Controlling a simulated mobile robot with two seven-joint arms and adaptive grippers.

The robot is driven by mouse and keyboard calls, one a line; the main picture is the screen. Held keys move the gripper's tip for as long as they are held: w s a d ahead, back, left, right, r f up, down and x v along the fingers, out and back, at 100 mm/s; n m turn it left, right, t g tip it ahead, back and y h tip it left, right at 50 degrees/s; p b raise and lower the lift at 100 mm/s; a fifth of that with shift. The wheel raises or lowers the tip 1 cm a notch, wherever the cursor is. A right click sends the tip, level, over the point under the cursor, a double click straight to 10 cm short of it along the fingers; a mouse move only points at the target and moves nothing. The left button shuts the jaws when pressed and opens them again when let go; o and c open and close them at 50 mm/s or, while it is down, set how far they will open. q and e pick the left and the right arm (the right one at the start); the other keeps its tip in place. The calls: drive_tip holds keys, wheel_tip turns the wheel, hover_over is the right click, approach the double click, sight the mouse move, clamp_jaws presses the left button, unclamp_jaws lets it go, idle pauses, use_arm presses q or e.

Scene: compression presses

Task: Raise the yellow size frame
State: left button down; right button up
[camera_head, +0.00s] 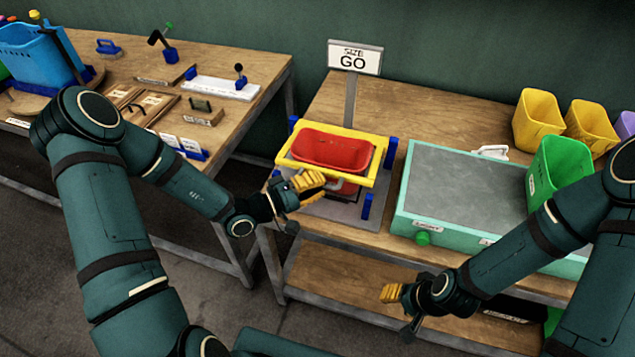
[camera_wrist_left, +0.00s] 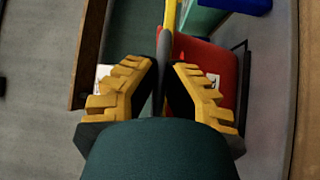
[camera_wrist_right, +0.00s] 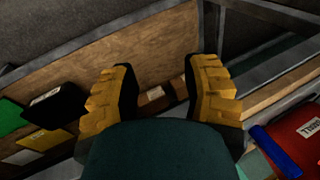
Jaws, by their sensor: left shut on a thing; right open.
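The yellow size frame (camera_head: 352,179) sits level around the upper part of a red bin (camera_head: 330,150) in the head view. Red shows below the frame's front bar, above a grey base plate (camera_head: 335,209). My left gripper (camera_head: 312,183) is at the frame's front side, shut on its grey handle. In the left wrist view the handle (camera_wrist_left: 160,75) lies between the fingers, with the red bin (camera_wrist_left: 213,65) beside it. My right gripper (camera_head: 392,293) is open and empty in front of the table; its spread fingers also show in the right wrist view (camera_wrist_right: 160,85).
Blue posts (camera_head: 367,206) stand around the base. A green-edged tray (camera_head: 405,190) with a grey surface and a green bin (camera_head: 558,168) is to the right. Yellow bins (camera_head: 537,120) stand farther back. A second table (camera_head: 272,75) is at left.

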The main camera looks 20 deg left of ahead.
use_arm(q)
drive_tip(key=w+r+n+g+y+p, duration=0.25)
drive_tip(key=w+r+p, duration=0.25)
drive_tip(key=r+p, duration=0.55)
drive_tip(key=w+r+n+g, duration=0.1)
drive_tip(key=w+r, duration=0.8)
drive_tip(key=w, duration=0.4)
drive_tip(key=shift+w+d, duration=0.2)
drive_tip(key=shift+d, duration=0.15)
use_arm(e)
wheel_tip(320, 180, up, 12)
drive_tip(key=w, duration=0.1)
drive_tip(key=shift+w+d+t, duration=0.3)
drive_tip(key=shift+d+t, duration=0.05)
drive_tip(key=shift+t, duration=0.05)
use_arm(q)
drive_tip(key=shift+n, duration=0.25)
drive_tip(key=c, duration=1)
unclamp_jaws()
